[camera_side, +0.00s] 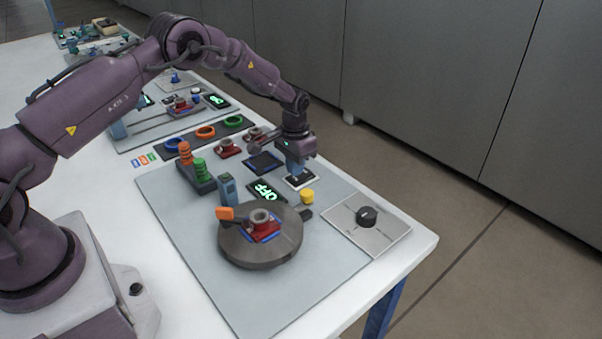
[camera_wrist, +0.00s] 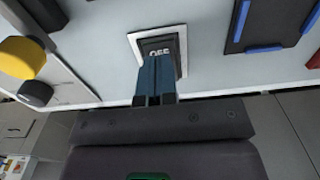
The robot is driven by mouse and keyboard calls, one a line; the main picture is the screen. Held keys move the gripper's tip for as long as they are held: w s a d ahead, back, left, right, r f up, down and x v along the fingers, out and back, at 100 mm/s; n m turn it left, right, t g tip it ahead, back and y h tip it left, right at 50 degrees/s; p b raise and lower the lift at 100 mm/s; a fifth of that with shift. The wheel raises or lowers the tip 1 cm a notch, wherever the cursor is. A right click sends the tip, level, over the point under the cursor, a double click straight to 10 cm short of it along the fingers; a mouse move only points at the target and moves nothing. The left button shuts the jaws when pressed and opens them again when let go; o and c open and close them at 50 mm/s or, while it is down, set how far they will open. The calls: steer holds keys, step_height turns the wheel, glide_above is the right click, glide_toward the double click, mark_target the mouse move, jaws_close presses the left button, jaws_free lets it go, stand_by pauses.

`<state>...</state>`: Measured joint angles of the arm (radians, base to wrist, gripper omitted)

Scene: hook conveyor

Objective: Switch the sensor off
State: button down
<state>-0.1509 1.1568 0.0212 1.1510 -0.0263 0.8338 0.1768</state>
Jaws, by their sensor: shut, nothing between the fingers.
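My gripper (camera_side: 296,172) is shut and empty, pointing down at a dark switch (camera_side: 300,181) with a white frame. In the wrist view the closed blue fingertips (camera_wrist: 155,62) are at the lower part of the switch (camera_wrist: 160,44), which shows the word OFF. I cannot tell whether the fingertips press it or hover just above. A black display (camera_side: 267,192) beside it shows green text that reads OFF. A blue-grey upright block (camera_side: 228,188), perhaps the sensor, stands next to the turntable (camera_side: 260,250).
A red part with a grey ring (camera_side: 262,222) sits on the turntable, near an orange-tipped lever (camera_side: 226,213). A yellow knob (camera_side: 307,196) stands close to my gripper. A black dial (camera_side: 367,216) is on a plate at the right. Orange and green ring stacks (camera_side: 195,165) stand behind.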

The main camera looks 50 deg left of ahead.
mark_target(295, 178)
steer(key=shift+r, duration=2.85)
steer(key=s, duration=0.1)
steer(key=s+f, duration=0.1)
steer(key=s, duration=0.1)
steer(key=shift+d+f+g, duration=0.1)
steer(key=shift+d+g, duration=0.1)
steer(key=shift+g, duration=0.2)
steer(key=s+d+r+t, duration=0.3)
steer(key=s+d+r, duration=0.1)
steer(key=s+r, duration=0.9)
steer(key=s+d+r+t, duration=0.3)
steer(key=s+d+r, duration=0.1)
steer(key=s+r, duration=1)
steer(key=shift+s, duration=1.15)
steer(key=shift+r, duration=0.1)
